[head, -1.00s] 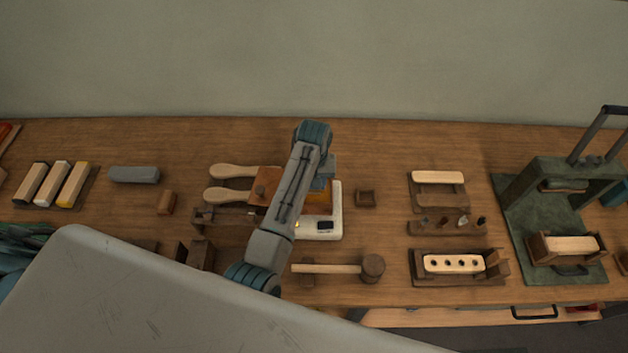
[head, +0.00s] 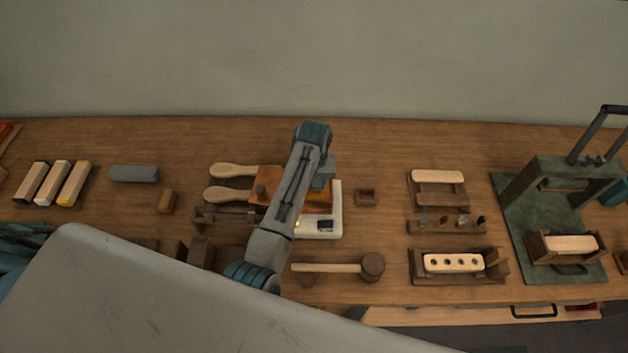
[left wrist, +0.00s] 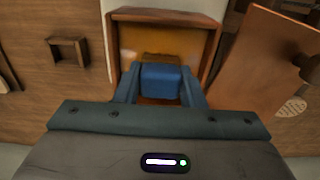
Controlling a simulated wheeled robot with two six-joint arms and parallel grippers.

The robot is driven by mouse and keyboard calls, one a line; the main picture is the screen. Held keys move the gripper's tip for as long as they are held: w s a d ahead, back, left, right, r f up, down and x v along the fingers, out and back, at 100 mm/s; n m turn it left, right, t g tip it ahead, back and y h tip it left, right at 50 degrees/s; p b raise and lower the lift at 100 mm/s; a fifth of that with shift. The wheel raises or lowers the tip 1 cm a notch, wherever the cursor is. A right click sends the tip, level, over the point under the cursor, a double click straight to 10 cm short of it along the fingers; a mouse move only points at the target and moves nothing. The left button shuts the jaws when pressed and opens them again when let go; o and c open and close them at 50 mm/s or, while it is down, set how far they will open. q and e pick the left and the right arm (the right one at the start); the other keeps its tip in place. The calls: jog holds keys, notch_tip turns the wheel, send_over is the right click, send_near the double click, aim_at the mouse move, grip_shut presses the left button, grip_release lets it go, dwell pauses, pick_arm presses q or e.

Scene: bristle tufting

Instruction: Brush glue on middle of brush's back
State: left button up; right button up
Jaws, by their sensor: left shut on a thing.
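My left gripper (left wrist: 160,80) is shut on a blue block-like piece (left wrist: 161,84), apparently the handle of a tool. In the left wrist view it is over an open wooden box (left wrist: 204,48) with an amber inside, which looks like the glue pot. The tool's lower end is hard to make out. In the head view my left gripper (head: 322,180) is beside an orange-brown lid (head: 268,177), and my arm hides part of the box. A pale block with several holes (head: 454,263) sits in a dark wooden holder at right; I cannot tell whether it is the brush's back. My right gripper is not visible.
A white plate (head: 336,215) with a small display lies under the box. A mallet (head: 325,268), a small open box (head: 367,197), paddle-shaped handles (head: 232,170), a pale block on a stand (head: 437,177) and a green press (head: 530,220) share the bench. The back strip is clear.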

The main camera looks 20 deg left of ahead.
pick_arm(q)
jog(key=shift+s, duration=0.1)
dwell(0.4)
jog(key=shift+r, duration=3.5)
jog(key=shift+f, duration=0.1)
